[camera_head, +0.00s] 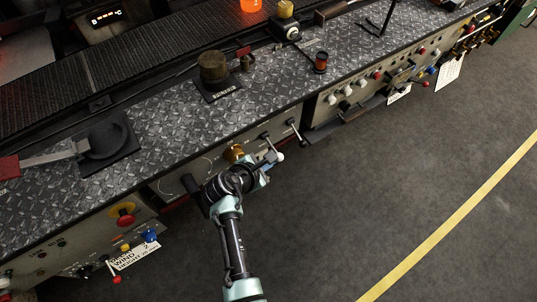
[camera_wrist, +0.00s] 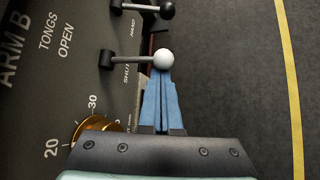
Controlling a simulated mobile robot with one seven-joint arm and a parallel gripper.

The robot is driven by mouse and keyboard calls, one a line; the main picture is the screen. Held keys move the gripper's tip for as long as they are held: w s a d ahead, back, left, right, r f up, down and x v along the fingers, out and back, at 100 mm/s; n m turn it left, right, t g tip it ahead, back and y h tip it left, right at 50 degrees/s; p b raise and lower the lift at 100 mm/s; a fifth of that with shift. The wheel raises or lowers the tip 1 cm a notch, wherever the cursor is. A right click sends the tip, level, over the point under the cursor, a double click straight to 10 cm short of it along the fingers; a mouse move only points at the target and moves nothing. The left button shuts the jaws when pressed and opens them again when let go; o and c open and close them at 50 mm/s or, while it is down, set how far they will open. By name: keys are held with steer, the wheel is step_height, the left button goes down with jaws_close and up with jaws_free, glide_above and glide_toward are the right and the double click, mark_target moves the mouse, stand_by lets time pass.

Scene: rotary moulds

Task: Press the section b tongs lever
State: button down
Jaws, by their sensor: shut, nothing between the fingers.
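The tongs lever is a short grey rod with a white ball knob (camera_wrist: 163,58), on a dark panel lettered "ARM B", "TONGS OPEN" and "SHUT". Its white knob also shows in the head view (camera_head: 280,157) at the front panel below the bench. My gripper (camera_wrist: 161,76) has its blue fingers shut and empty. In the wrist view the fingertips lie right at the lower side of the white knob; I cannot tell whether they touch it. In the head view my gripper (camera_head: 273,157) is just left of the knob.
A second lever with a black knob (camera_wrist: 167,10) stands close beyond the white one. A brass dial (camera_wrist: 100,126) marked 20 and 30 is at the panel, near my gripper's left side. The metal-plate bench (camera_head: 165,110) runs above. The grey floor (camera_head: 400,190) is open to the right.

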mark_target(277, 153)
steer(key=shift+w+r+n+g+h+p, duration=0.1)
steer(key=shift+r+n+g+h+p, duration=0.35)
steer(key=shift+r+p, duration=0.65)
steer(key=shift+w+r+n+g+h+p, duration=0.15)
steer(key=shift+r+g+p, duration=0.55)
steer(key=shift+p, duration=0.65)
steer(key=shift+a+r, duration=0.1)
steer(key=shift+r, duration=0.05)
steer(key=s+a+r, duration=0.3)
steer(key=s+a, duration=0.2)
steer(key=a, duration=0.2)
steer(key=shift+a+r, duration=0.15)
steer(key=shift+r, duration=0.25)
